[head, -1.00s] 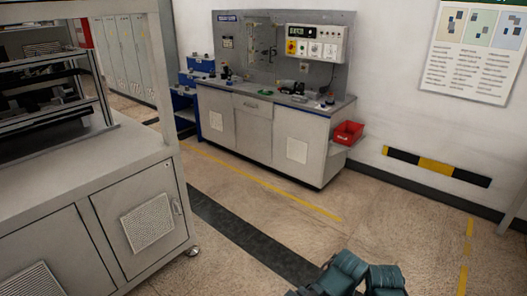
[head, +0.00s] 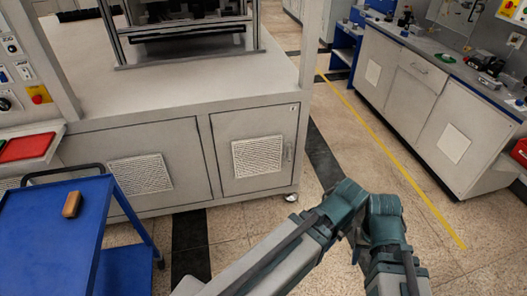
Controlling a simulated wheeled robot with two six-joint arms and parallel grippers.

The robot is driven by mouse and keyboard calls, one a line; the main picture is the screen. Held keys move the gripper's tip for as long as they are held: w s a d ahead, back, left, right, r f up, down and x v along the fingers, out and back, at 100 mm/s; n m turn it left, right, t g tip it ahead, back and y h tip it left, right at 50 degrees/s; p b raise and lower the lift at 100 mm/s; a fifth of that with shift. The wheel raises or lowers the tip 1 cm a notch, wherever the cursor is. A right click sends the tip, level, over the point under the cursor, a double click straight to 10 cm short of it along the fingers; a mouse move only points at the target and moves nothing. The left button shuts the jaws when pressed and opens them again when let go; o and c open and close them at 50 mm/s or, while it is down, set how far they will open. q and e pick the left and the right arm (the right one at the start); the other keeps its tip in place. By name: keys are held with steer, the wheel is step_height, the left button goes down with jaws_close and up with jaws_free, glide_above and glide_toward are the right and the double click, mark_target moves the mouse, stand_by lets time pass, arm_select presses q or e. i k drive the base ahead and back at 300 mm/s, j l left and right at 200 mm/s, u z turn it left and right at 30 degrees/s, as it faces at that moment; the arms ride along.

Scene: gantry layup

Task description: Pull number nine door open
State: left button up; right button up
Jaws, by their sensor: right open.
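No door number is legible, so I cannot tell which door is number nine. The grey bench in the middle has a right door (head: 228,128) with a white vent grille and a small handle (head: 287,151) at its right edge. A left door (head: 90,147) with a similar grille is beside it. Both look shut. My right arm (head: 375,215) shows folded at the bottom, in front of and apart from the bench. Its jaws are open, but the fingertips are not clear. My left gripper is not in view.
A blue cart (head: 45,225) with an orange-brown block (head: 72,204) stands at the left, before the bench. Another grey bench (head: 410,105) is at the right. Open floor with a yellow line (head: 385,150) lies between the benches.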

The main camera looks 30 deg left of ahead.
mark_target(251, 144)
steer(key=i+j+u, duration=0.1)
steer(key=i+u, duration=0.35)
steer(key=i, duration=0.25)
steer(key=i+j+z, duration=0.1)
steer(key=i, duration=0.25)
steer(key=i+j+z, duration=0.1)
steer(key=i, duration=0.25)
